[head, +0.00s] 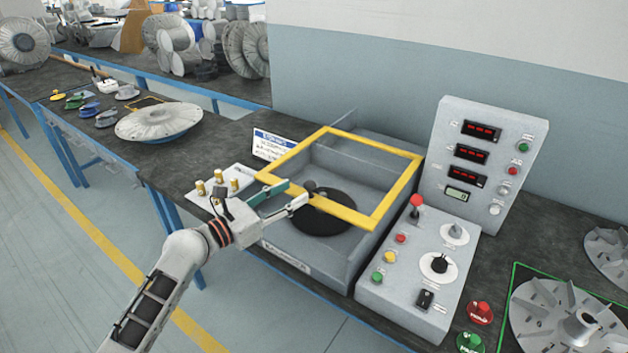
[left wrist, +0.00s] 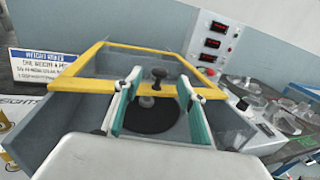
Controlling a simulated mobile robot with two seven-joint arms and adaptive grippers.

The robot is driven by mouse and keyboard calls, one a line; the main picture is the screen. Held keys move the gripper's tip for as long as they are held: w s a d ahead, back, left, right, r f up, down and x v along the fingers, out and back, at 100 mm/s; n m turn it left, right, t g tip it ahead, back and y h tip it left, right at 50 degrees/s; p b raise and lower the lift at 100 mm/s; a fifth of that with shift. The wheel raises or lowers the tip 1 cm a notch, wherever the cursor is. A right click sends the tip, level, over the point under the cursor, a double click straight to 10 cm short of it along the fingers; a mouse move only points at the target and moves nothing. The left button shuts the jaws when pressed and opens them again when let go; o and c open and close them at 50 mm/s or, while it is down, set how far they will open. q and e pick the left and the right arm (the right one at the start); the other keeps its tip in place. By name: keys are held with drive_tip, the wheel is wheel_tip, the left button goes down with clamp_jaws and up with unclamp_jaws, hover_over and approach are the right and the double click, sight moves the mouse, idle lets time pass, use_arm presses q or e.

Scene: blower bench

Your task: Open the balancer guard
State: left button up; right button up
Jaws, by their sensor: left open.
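A black knob (left wrist: 158,72) appears to stand on the guard's front bar. Below it, inside the tub, is a dark round disc (head: 322,222) with a grey centre. My left gripper (head: 297,191) is open at the front bar. In the left wrist view its fingertips (left wrist: 161,78) are on either side of the knob, with gaps showing. My right gripper is not in view.
A control panel (head: 440,250) with buttons and an upright display box (head: 483,160) stand right of the tub. A white plate with brass weights (head: 217,184) and a sign (head: 277,146) are at its left. A bladed impeller (head: 565,318) lies at the right.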

sight(304, 186)
use_arm(q)
drive_tip(key=x, duration=0.7)
drive_tip(key=shift+b, duration=0.3)
clamp_jaws()
